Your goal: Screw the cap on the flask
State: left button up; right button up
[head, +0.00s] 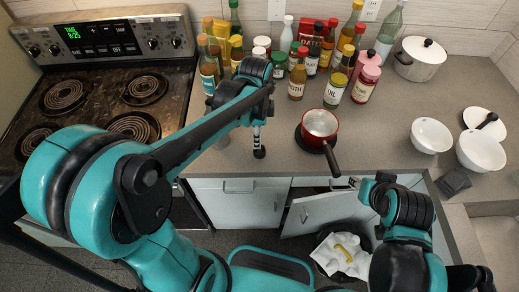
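I cannot pick out the flask or its loose cap with certainty. Several capped bottles and jars (333,90) stand at the back of the counter. A rounded pink container (368,60) is among them at their right end. My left gripper (259,152) points down over the counter, in front of the bottles and left of the red pan. Its fingertips are small and dark here, and I cannot tell whether they hold anything. My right gripper (366,187) is at the counter's front edge, right of the pan handle. Its fingers are too small to read.
A red saucepan (319,123) sits on a dark round trivet, its handle toward the front. White bowls (431,135) and a lidded white pot (420,58) are at the right. The coil stove (95,90) is at the left. A cabinet door (325,212) below stands ajar.

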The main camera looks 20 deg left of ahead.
pick_arm(q)
jog(key=f, duration=0.1)
jog(key=f+b, duration=0.1)
jog(key=f, duration=0.1)
jog(key=d+f+b, duration=0.1)
jog(key=f, duration=0.1)
jog(key=shift+f, duration=0.1)
grip_shut()
